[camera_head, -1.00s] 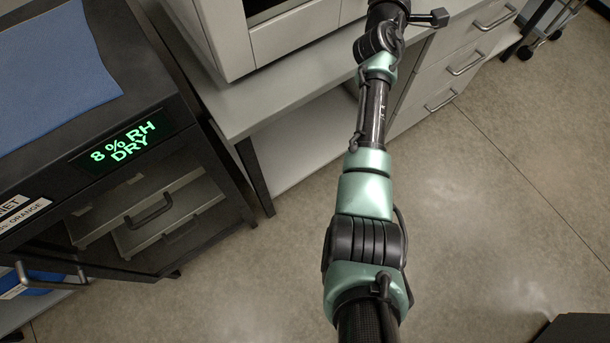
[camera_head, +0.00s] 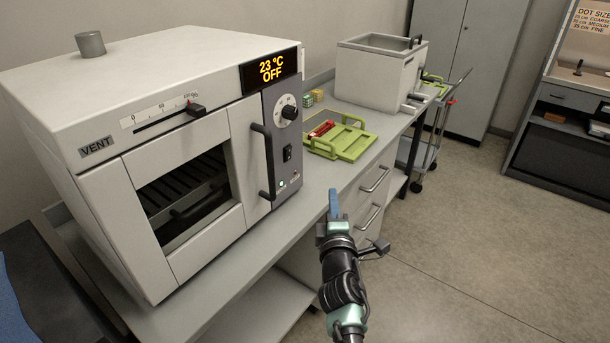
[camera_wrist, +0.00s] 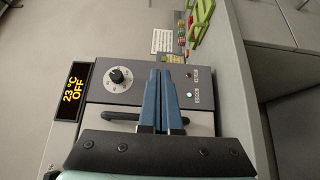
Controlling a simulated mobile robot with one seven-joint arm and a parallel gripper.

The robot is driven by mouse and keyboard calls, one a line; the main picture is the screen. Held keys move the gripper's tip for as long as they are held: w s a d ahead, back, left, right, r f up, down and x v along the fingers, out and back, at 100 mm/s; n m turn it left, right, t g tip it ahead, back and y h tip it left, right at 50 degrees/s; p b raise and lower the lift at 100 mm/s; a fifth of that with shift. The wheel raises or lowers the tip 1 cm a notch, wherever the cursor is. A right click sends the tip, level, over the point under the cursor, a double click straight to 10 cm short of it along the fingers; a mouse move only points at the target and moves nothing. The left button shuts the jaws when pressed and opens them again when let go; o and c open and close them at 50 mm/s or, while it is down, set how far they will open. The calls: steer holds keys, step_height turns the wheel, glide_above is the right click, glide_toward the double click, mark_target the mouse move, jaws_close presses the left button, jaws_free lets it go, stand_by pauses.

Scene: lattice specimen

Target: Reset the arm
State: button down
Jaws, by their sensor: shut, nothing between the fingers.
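My arm rises from the bottom of the head view, with my gripper (camera_head: 333,204) at its end in front of the bench edge. Its blue fingers are shut together with nothing between them. In the wrist view the fingers of my gripper (camera_wrist: 161,88) lie side by side, pointing toward the oven's control panel (camera_wrist: 120,85). The fingers hide part of that panel. The gripper appears apart from the oven and the bench in the head view.
A white oven (camera_head: 190,225) reading 23 °C OFF stands on the grey bench (camera_head: 312,203). A cart (camera_head: 432,130) stands beyond the bench. The floor (camera_head: 470,230) at right is clear.

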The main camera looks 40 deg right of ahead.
steer(key=shift+f, duration=0.1)
steer(key=w+a+r+m+t, duration=0.1)
steer(key=a+r+m+t, duration=0.1)
steer(key=a+r, duration=0.6)
steer(key=a+r+m+t+y, duration=0.1)
steer(key=a+r+m+t, duration=0.2)
steer(key=r, duration=0.9)
steer(key=w+a+r+m+t, duration=0.1)
steer(key=a+r+m, duration=0.1)
steer(key=a+r, duration=0.65)
steer(key=s+a+r+m+t+y, duration=0.4)
steer(key=s+a+r+y, duration=0.5)
steer(key=s+a+r, duration=0.9)
step_height(320, 180, up, 3)
steer(key=shift+f+t, duration=0.1)
steer(key=shift+t, duration=1.1)
steer(key=shift+s, duration=0.15)
